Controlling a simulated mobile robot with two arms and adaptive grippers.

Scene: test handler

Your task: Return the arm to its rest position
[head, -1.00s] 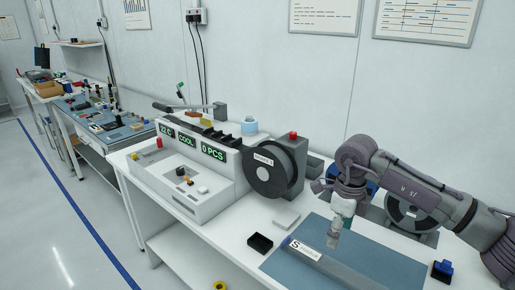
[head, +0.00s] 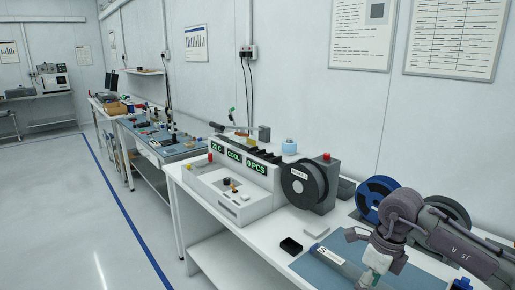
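My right arm comes in from the right, and its gripper (head: 369,279) points down over the blue mat (head: 318,268) at the bottom edge of the head view. The fingertips are small and partly cut off, so I cannot tell whether they are open or shut, or hold anything. My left gripper is out of view. The test handler (head: 235,186) stands on the white bench left of the arm, with green displays reading "COOL" and "0 PCS" and a dark reel (head: 300,184) at its right end.
A blue reel (head: 376,192) stands behind the arm, with a grey reel (head: 447,210) partly hidden beside it. Another cluttered bench (head: 160,150) stands farther left. The floor at left is clear.

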